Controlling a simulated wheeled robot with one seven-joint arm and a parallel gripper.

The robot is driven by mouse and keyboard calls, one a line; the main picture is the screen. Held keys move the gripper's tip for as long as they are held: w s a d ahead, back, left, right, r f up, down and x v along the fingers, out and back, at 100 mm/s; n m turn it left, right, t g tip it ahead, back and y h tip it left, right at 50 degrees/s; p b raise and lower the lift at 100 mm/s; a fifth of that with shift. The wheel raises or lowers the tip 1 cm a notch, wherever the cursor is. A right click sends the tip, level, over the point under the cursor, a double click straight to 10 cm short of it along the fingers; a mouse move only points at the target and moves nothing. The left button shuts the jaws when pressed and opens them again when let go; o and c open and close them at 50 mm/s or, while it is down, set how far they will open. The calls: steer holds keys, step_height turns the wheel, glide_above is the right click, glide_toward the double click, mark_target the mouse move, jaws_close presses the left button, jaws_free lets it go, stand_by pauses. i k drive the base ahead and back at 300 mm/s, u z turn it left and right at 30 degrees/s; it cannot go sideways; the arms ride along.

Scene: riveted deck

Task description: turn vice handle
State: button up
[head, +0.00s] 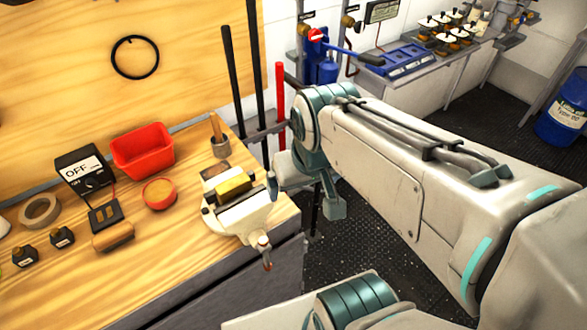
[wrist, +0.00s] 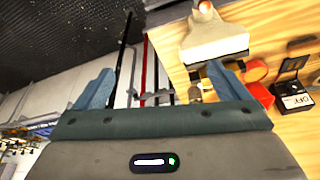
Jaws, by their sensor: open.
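The cream vice (head: 240,217) is fixed at the front right corner of the wooden workbench, with a yellow block (head: 235,187) at its jaws. Its handle (head: 265,254) hangs at the front, past the bench edge, with a reddish end. In the wrist view the vice (wrist: 214,45) is at the upper right, and the handle's end (wrist: 205,7) is at the top edge, partly cut off. My gripper (head: 302,197) is open and empty, to the right of the vice and apart from the handle. Both fingers also show in the wrist view (wrist: 160,84).
On the bench (head: 190,262) are a red bin (head: 143,150), an OFF switch box (head: 84,170), a tape roll (head: 40,211) and small jars. Black and red upright bars (head: 280,105) stand behind the vice. Dark floor (head: 345,250) is open right of the bench.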

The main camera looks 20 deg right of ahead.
mark_target(258, 237)
steer(key=z, duration=1.2)
steer(key=k, duration=1.3)
steer(key=u, duration=1.55)
steer(key=i, duration=0.5)
steer(key=u, duration=0.05)
